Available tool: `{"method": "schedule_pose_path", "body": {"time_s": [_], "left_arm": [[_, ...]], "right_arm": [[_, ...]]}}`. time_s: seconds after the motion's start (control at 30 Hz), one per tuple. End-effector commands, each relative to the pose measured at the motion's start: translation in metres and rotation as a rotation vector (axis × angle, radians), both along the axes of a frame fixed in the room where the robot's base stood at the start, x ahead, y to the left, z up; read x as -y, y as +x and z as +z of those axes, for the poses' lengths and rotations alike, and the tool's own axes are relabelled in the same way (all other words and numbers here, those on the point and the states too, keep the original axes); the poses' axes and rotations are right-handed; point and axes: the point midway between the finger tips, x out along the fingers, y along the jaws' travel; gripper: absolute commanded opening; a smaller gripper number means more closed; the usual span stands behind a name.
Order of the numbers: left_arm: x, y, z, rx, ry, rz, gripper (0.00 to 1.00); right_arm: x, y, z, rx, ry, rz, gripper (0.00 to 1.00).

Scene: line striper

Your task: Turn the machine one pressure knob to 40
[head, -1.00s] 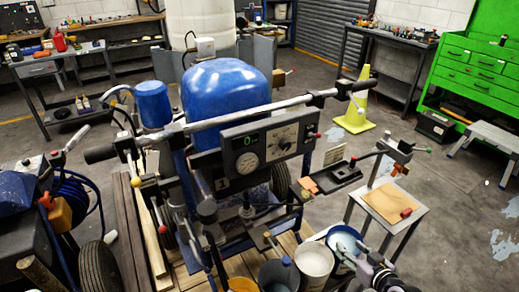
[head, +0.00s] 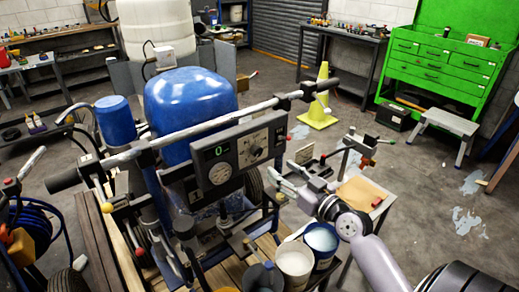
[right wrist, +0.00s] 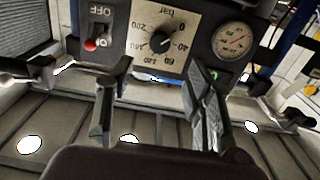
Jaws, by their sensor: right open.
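The blue machine one (head: 190,115) stands in the middle of the head view, with a dark control panel (head: 238,155) on its front. The pressure knob (head: 254,151) sits on a pale dial plate at the panel's right half. In the right wrist view the black knob (right wrist: 161,42) is seen upside down on its dial, marked with numbers including 40, 60 and 200. Its exact setting is hard to read. My right gripper (right wrist: 158,78) is open and empty, its fingers short of the knob and apart from it. It also shows in the head view (head: 283,185). My left gripper is not in view.
A round gauge (right wrist: 232,41) and a red-tipped switch (right wrist: 92,45) flank the dial. The long handlebar (head: 215,122) crosses above the panel. Buckets (head: 295,262) stand below my right arm. A small table (head: 360,193) stands to the right.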

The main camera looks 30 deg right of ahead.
Motion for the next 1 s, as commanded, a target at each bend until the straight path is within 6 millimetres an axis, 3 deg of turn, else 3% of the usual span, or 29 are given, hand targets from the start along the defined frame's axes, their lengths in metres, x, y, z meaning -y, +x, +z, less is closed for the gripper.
{"method": "schedule_pose_path", "body": {"time_s": [0.3,0.5,0.7,1.0], "left_arm": [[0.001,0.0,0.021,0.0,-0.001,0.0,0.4],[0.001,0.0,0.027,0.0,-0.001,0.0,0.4],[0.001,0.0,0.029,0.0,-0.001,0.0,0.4],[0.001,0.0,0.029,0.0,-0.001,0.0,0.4]], "right_arm": [[-0.005,0.062,0.003,0.001,0.002,-0.001,0.48],[-0.007,0.091,0.001,0.0,0.002,-0.001,0.48],[-0.008,0.105,0.0,0.0,0.0,0.0,0.48],[-0.009,0.106,-0.001,-0.001,0.0,0.0,0.48]]}}
